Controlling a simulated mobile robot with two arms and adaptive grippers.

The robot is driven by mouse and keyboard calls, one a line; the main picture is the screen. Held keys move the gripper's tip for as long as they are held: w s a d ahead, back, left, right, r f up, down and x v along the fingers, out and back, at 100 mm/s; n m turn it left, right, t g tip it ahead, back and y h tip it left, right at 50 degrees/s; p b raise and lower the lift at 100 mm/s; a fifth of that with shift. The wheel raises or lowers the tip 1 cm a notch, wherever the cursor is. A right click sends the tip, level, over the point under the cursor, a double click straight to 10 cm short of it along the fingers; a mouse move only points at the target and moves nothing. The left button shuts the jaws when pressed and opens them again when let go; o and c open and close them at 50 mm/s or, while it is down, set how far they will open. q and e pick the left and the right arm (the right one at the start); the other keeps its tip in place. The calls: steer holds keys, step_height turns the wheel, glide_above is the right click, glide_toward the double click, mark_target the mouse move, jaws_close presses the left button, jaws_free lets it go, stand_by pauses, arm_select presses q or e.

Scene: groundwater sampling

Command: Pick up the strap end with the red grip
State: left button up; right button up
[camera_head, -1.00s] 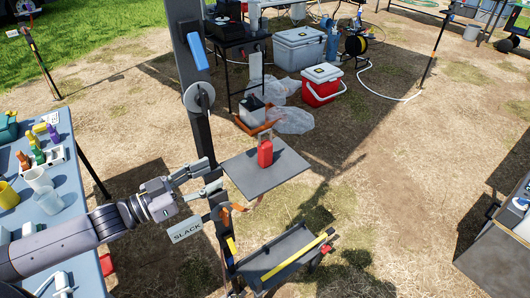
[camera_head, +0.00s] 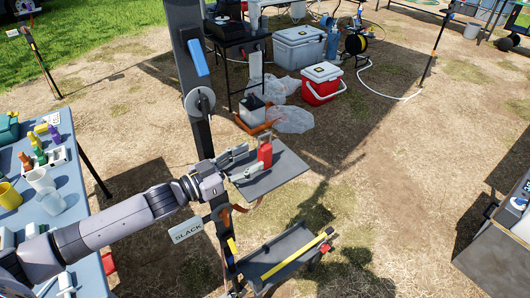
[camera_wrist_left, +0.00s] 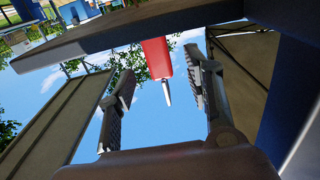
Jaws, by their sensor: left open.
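The red grip (camera_head: 265,154) stands upright on a small grey shelf (camera_head: 283,177) attached to the dark post. In the left wrist view, the red grip (camera_wrist_left: 156,56) shows between the two fingers, farther out, with a thin metal piece at its end. My left gripper (camera_head: 246,162) is open and level with the shelf, its fingertips close to the left side of the grip. I cannot tell whether they touch it. An orange-brown strap (camera_head: 228,215) hangs beside the post below the shelf; its link to the grip is hidden. My right gripper is not in view.
The dark post (camera_head: 203,135) stands right beside my left arm. A "SLACK" sign (camera_head: 187,229) hangs below the arm. A grey tray (camera_head: 283,255) with a yellow bar is lower down. A blue table (camera_head: 65,225) with cups and bottles is at left.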

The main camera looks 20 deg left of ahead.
mark_target(259, 155)
arm_select(q)
steer(key=p+x, duration=0.2)
steer(key=x, duration=0.3)
steer(key=shift+w+d+f, duration=0.1)
steer(key=shift+w+d, duration=0.15)
steer(key=shift+s, duration=0.1)
steer(key=shift+c, duration=0.4)
steer(key=shift+c, duration=0.6)
jaws_close()
